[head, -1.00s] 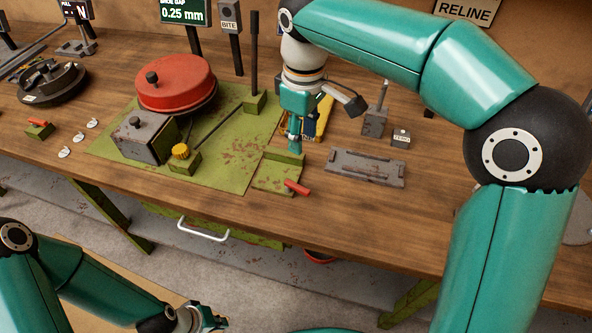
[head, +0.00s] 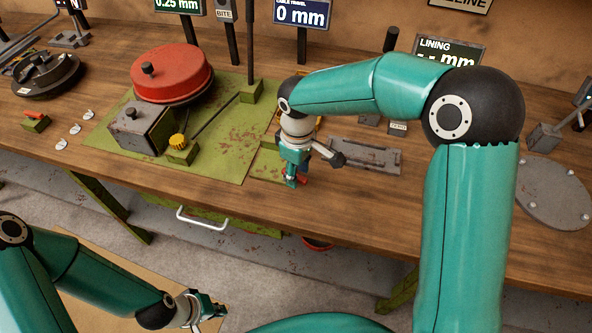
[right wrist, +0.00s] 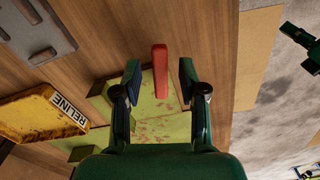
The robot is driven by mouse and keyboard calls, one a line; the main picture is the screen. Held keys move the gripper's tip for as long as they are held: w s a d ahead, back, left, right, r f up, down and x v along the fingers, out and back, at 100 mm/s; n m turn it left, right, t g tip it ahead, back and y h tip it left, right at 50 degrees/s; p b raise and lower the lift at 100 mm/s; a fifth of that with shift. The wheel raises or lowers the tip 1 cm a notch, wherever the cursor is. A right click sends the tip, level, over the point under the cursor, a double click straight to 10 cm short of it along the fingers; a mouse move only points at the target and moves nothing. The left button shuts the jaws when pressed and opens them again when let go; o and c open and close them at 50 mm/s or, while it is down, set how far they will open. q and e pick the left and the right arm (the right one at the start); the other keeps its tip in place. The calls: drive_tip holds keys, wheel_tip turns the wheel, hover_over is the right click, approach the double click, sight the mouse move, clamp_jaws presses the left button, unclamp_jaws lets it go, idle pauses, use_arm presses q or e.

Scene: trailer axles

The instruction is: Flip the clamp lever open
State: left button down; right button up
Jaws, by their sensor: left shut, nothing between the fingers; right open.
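The red clamp lever (right wrist: 159,72) lies between the spread fingers of my right gripper in the right wrist view, with gaps on both sides. In the head view my right gripper (head: 290,180) hangs at the bench's front edge and hides most of the lever. The lever sits at the edge of a small green plate (right wrist: 155,110). My right gripper is open. I cannot tell how far the fingertips are above the lever. My left gripper (head: 212,308) is shut and empty, low in front of the bench.
A red drum (head: 172,75), a grey block (head: 135,128) and a yellow knob (head: 178,141) stand left on the green base. A grey plate (head: 372,158) lies right of the gripper. A yellow RELINE box (right wrist: 45,117) shows in the wrist view.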

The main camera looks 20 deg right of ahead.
drive_tip(key=shift+f, duration=0.25)
drive_tip(key=shift+w, duration=0.1)
clamp_jaws()
drive_tip(key=shift+r, duration=0.1)
drive_tip(key=shift+w+d+n, duration=0.2)
drive_tip(key=shift+w+n, duration=0.05)
drive_tip(key=shift+n, duration=0.6)
drive_tip(key=shift+w+d+n, duration=0.15)
drive_tip(key=shift+w+n, duration=0.05)
drive_tip(key=shift+n, duration=0.65)
unclamp_jaws()
